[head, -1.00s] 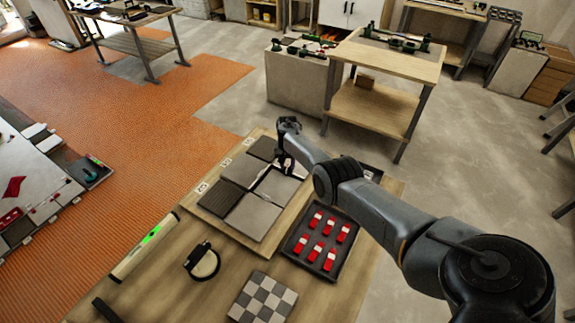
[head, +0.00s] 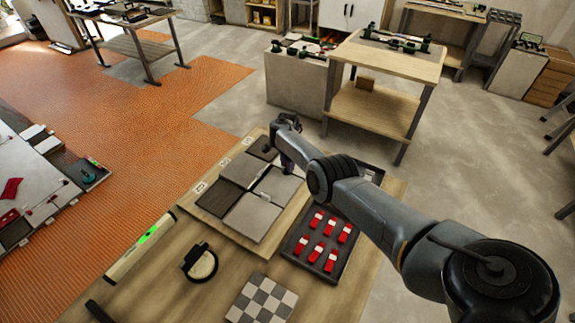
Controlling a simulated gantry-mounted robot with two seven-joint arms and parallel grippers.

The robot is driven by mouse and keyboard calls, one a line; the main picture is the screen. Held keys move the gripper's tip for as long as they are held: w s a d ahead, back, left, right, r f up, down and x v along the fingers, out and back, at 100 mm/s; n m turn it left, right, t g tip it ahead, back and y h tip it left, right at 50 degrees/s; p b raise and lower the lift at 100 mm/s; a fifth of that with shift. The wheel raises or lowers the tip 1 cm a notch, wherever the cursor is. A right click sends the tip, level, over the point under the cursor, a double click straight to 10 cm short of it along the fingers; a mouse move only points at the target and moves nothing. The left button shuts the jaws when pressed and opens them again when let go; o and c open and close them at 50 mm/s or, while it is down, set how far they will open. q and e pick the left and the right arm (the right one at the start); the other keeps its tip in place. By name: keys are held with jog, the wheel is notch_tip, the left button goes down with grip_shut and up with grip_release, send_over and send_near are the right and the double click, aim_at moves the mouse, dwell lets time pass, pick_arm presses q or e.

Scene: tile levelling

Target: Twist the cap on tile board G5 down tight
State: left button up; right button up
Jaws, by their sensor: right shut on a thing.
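The tile board (head: 270,242) lies on the wooden bench and carries several grey and dark tiles, such as the front grey tile (head: 251,217). My right gripper (head: 287,171) is over the board's far right part, pointing down among the tiles. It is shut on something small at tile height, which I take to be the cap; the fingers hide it. A small pale piece (head: 264,196) stands at the joint between the front tiles. My left gripper is not in view.
A dark tray (head: 303,266) with several red wedges lies right of the board, under my right arm. A level with a green vial (head: 145,243), a round pale tool with a dark handle (head: 201,263) and a checkered tile sample (head: 262,300) lie in front.

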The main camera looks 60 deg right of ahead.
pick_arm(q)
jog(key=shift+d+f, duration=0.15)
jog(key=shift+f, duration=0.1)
pick_arm(e)
jog(key=shift+m, duration=0.6)
jog(key=o, duration=1.1)
jog(key=shift+c, duration=0.2)
pick_arm(q)
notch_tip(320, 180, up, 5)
jog(key=p, duration=0.4)
pick_arm(e)
notch_tip(320, 180, up, 11)
